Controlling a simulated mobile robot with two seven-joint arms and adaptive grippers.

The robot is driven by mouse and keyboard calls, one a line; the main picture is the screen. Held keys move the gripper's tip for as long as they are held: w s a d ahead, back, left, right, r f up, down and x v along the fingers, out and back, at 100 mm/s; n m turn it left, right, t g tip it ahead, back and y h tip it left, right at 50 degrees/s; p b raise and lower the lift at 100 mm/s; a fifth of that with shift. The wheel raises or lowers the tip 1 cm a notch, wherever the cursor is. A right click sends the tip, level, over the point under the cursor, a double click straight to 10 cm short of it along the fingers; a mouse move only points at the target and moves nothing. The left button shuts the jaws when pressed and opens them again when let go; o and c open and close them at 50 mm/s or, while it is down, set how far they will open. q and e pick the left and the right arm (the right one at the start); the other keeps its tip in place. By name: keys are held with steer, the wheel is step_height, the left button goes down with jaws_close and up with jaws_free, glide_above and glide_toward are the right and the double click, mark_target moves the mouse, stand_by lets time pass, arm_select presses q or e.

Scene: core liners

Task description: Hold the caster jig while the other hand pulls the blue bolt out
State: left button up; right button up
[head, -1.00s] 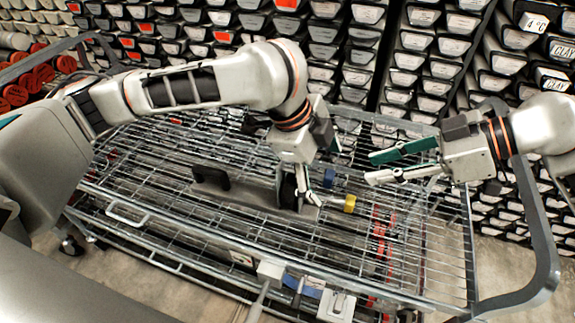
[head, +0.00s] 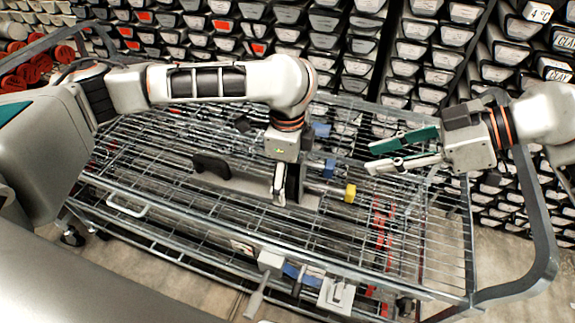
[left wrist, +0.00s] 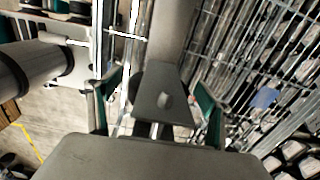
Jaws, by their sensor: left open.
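The caster jig (head: 240,184) is a grey plate with dark upright brackets, lying on the wire cart. A rod runs right from its near bracket to a yellow knob (head: 350,193). A small blue piece (head: 329,168), apparently the blue bolt, shows beside that bracket. My left gripper (head: 279,185) points down at the near bracket and partly hides it. In the left wrist view its green-padded fingers stand apart on either side of a dark grey bracket (left wrist: 160,95); contact cannot be told. My right gripper (head: 374,158) is open and empty, right of the knob.
The wire cart (head: 150,225) has a raised grey handle frame (head: 535,230) on the right. Another blue piece (head: 321,130) lies behind the jig. Racks of labelled core boxes (head: 340,60) stand close behind. The cart's wire top is mostly clear left of the jig.

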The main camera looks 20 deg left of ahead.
arm_select(q)
steer(key=shift+f, duration=0.55)
steer(key=c, duration=1.8)
